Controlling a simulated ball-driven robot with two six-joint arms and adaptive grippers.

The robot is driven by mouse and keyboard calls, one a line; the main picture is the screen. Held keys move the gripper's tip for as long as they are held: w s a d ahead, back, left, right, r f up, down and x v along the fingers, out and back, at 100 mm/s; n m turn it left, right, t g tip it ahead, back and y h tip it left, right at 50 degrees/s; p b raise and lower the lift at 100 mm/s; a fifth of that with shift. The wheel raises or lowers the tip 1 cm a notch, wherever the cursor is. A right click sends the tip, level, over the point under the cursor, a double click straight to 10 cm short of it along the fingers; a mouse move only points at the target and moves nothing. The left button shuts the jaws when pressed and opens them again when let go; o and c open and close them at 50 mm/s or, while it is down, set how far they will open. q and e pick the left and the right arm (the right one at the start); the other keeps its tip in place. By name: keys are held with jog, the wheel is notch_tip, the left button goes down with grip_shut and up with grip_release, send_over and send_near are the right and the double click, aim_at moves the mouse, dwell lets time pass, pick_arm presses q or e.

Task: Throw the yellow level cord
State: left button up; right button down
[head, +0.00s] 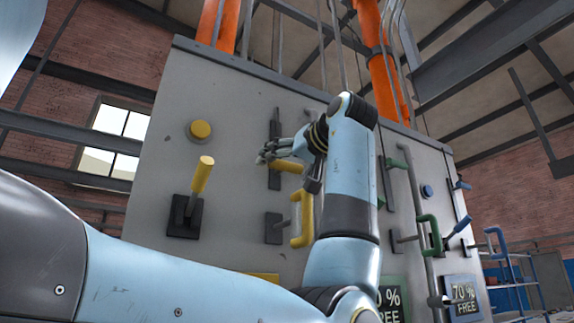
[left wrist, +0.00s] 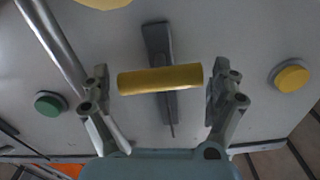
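A yellow bar handle (head: 287,166) sits on a dark upright slotted track (head: 274,150) on the grey panel. In the left wrist view the yellow handle (left wrist: 160,79) lies crosswise over its dark track (left wrist: 158,45). My left gripper (head: 268,153) is at this handle. In the left wrist view the left gripper (left wrist: 160,95) is open, with a finger off each end of the handle and visible gaps. A yellow-tipped lever (head: 202,175) on a black base and a yellow U-shaped handle (head: 302,218) are also on the panel. My right gripper is not in view.
The grey panel (head: 165,130) carries a yellow button (head: 200,130), green handles (head: 431,235) and blue levers (head: 460,228). A green button (left wrist: 48,103) shows in the left wrist view. Orange pipes (head: 380,65) rise behind. My left arm covers the panel's middle.

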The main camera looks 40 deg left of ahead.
pick_arm(q)
jog(key=c, duration=0.8)
notch_tip(320, 180, up, 11)
jog(key=p, duration=0.6)
jog(key=shift+f, duration=0.15)
jog(key=shift+c, duration=0.2)
jog(key=o, duration=1.4)
jog(key=shift+c, duration=0.2)
jog(key=shift+w+f, duration=0.1)
jog(key=v, duration=1.2)
